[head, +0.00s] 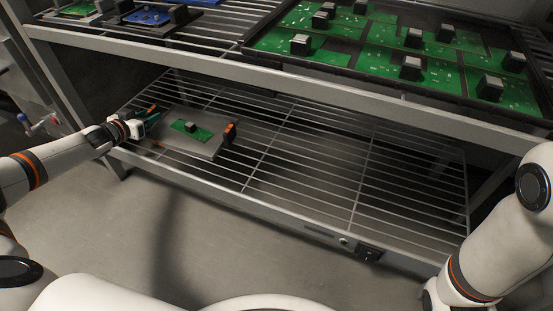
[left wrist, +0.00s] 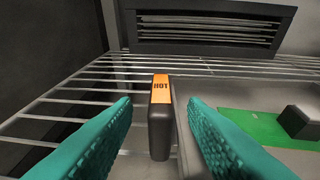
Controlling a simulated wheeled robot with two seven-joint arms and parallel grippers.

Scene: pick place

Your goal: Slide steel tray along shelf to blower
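The steel tray (head: 203,148) lies on the left part of the lower wire shelf (head: 300,165). It carries a green circuit board (head: 183,127) with a dark block on it. A black handle with orange (head: 230,133) stands at the tray's right side. My left gripper (head: 146,116) is at the tray's left end. In the left wrist view its teal fingers (left wrist: 160,135) are open on either side of a black handle with an orange HOT label (left wrist: 160,115), with gaps on both sides. A black slotted vent unit (left wrist: 208,28) stands beyond; I cannot tell if it is the blower. My right gripper is out of view.
An upper shelf (head: 270,88) with a dark tray of green boards (head: 375,45) hangs over the lower shelf. Blue parts (head: 148,17) sit at its left. The lower shelf is clear right of the steel tray. A black switch box (head: 369,253) is on its front edge.

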